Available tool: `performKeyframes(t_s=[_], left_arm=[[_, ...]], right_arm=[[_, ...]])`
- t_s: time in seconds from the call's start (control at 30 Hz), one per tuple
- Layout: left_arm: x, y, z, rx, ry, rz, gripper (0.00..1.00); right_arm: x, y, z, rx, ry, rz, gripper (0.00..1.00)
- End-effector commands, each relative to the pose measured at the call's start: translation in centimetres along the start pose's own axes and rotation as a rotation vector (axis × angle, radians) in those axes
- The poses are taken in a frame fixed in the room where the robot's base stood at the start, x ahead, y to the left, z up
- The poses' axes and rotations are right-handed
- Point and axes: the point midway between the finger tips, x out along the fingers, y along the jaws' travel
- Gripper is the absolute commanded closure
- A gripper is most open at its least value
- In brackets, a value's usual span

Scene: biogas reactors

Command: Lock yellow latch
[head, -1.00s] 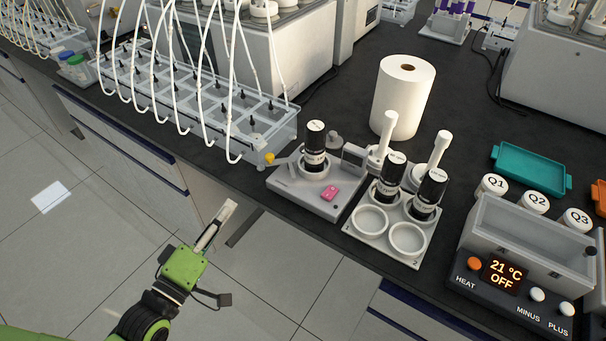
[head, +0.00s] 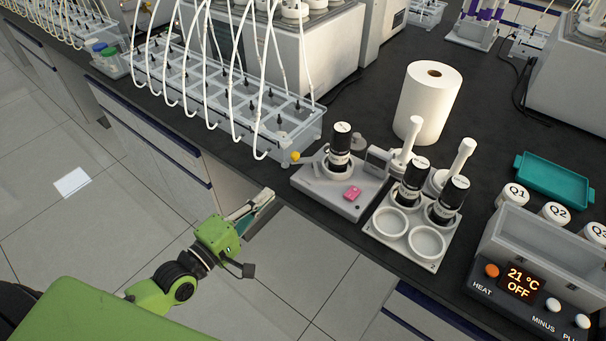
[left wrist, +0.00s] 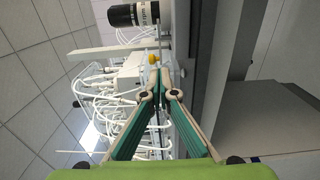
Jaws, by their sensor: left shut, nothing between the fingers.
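The yellow latch knob (head: 295,157) is at the left end of a small grey device (head: 340,190) near the bench's front edge. A light lever seems to run from the knob toward a black-capped bottle (head: 339,148) standing in the device. My left gripper (head: 268,194) is in front of the bench edge, below and left of the device, apart from the knob. In the left wrist view the fingers (left wrist: 158,78) are together and empty, with the yellow knob (left wrist: 154,58) just beyond the tips and the bottle (left wrist: 138,14) lying sideways above. My right gripper is out of view.
A clear reactor bath (head: 230,110) with many white tubes stands left of the device. A bottle holder (head: 407,224), a paper roll (head: 428,105) and a heater box (head: 530,245) are to the right. Open floor lies in front of the bench.

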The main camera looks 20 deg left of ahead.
Motion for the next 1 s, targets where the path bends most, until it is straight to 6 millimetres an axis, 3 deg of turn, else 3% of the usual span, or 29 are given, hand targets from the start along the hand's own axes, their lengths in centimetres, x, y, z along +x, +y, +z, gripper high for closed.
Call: performKeyframes(t_s=[0.43,0.5,0.7,1.0], left_arm=[[8.4,0.3,0.1,0.001,-0.001,0.003,1.0],[9.2,0.4,1.0,-0.004,0.0,0.001,1.0],[10.6,0.2,2.5,-0.002,-0.001,0.0,1.0],[11.0,0.0,2.9,0.002,-0.001,0.0,1.0]], right_arm=[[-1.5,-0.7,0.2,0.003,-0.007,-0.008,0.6],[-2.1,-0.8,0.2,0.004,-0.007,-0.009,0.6],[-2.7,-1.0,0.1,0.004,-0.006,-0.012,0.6],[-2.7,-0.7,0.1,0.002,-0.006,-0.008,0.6]])
